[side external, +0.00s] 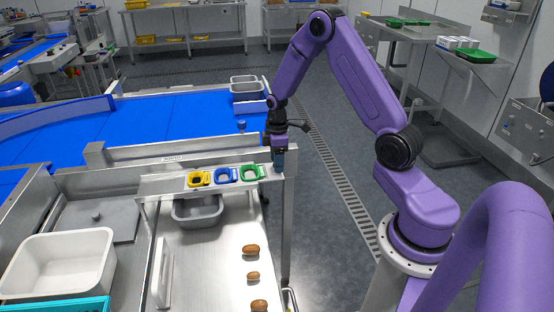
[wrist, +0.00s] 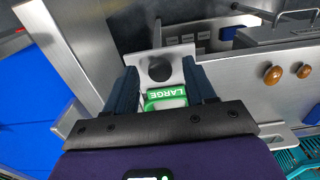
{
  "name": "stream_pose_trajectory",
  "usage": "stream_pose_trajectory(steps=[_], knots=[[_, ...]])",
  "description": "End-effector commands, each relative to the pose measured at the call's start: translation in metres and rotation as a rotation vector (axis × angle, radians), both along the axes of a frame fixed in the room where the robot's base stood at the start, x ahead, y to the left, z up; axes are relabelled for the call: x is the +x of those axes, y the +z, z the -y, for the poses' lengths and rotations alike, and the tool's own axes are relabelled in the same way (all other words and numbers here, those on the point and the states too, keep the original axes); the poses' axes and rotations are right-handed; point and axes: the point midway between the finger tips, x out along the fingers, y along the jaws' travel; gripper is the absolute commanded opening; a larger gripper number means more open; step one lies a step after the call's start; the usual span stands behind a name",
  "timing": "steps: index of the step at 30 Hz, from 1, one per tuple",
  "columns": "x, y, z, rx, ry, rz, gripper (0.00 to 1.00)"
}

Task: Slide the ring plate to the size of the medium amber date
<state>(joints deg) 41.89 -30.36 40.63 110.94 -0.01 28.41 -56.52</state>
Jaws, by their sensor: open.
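A metal plate with a round dark hole (wrist: 160,68), apparently the ring plate, lies between my fingertips in the wrist view. A green frame marked LARGE (wrist: 166,97) is beside it. In the side view a metal shelf (side external: 155,186) carries yellow (side external: 199,179), blue (side external: 225,175) and green (side external: 251,172) frames in a row. My gripper (side external: 279,163) is at the shelf's right end, beside the green frame. Its fingers (wrist: 160,72) are apart; contact with the plate is unclear. Three brown dates (side external: 251,250) (side external: 253,276) (side external: 259,305) lie on the bench; which is the medium amber one is unclear.
A grey bin (side external: 198,211) sits under the shelf. A white tub (side external: 62,260) and a teal crate (side external: 55,305) stand at the left. A blue conveyor (side external: 170,122) runs behind. The steel bench around the dates (side external: 205,275) has clear room.

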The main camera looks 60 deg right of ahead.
Motion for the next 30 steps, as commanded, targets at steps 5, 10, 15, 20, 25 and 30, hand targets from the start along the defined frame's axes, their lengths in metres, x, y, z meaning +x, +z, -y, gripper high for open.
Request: stream_pose_trajectory(steps=[5, 10, 15, 20, 25, 30], knots=[[0.000, -0.001, 0.000, 0.000, 0.000, 0.000, 0.55], [0.000, -0.001, 0.000, 0.000, 0.000, 0.000, 0.29], [0.000, 0.000, 0.000, 0.000, 0.000, 0.000, 0.00], [0.008, 0.000, -0.007, 0.000, 0.003, 0.001, 0.00], [0.033, -0.001, -0.033, -0.001, 0.006, 0.002, 0.00], [0.055, -0.001, -0.055, -0.001, 0.004, 0.002, 0.00]])
